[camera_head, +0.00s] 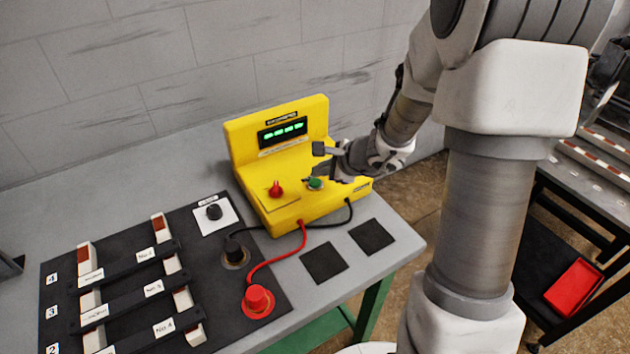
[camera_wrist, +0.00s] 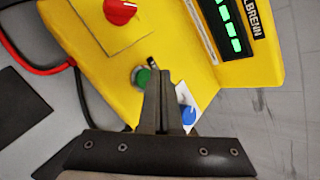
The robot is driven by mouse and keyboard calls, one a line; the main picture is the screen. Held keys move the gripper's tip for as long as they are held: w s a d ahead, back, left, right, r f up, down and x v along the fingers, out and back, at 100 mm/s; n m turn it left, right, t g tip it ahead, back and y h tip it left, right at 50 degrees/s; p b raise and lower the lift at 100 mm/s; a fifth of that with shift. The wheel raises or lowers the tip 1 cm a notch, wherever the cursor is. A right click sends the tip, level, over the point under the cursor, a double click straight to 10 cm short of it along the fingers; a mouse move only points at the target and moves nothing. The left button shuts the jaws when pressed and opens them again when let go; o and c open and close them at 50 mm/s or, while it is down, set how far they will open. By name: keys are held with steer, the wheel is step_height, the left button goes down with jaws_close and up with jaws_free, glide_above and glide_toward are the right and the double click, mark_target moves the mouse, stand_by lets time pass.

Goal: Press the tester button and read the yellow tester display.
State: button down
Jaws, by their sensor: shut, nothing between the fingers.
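The yellow tester (camera_head: 240,130) stands on the grey bench against the wall. Its dark display (camera_head: 283,133) shows a row of green dash-like marks in the head view; it also shows at the top of the wrist view (camera_wrist: 222,25). The green button (camera_head: 314,183) is on the tester's sloped front, right of a red knob (camera_head: 275,189). My gripper (camera_head: 322,178) is shut and empty, with its tips at the green button. In the wrist view the tips (camera_wrist: 154,68) lie right beside the green button (camera_wrist: 142,76) and partly overlap it. I cannot tell whether they touch it.
A blue button (camera_wrist: 189,115) is partly hidden behind my fingers. A red lead (camera_head: 275,262) and a black lead run from the tester to a red plug (camera_head: 258,300) and a black plug (camera_head: 235,253). Labelled bars fill the dark board at left. A red tray (camera_head: 573,288) sits at right.

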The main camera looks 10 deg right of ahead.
mark_target(319, 184)
steer(key=shift+f, duration=0.2)
stand_by(0.5)
steer(key=shift+f+b, duration=0.3)
steer(key=shift+b, duration=0.45)
steer(key=shift+f+b, duration=0.35)
steer(key=shift+b, duration=0.1)
stand_by(0.6)
steer(key=shift+r+p, duration=0.5)
steer(key=shift+r, duration=0.3)
step_height(319, 184, up, 5)
steer(key=p, duration=0.4)
stand_by(0.6)
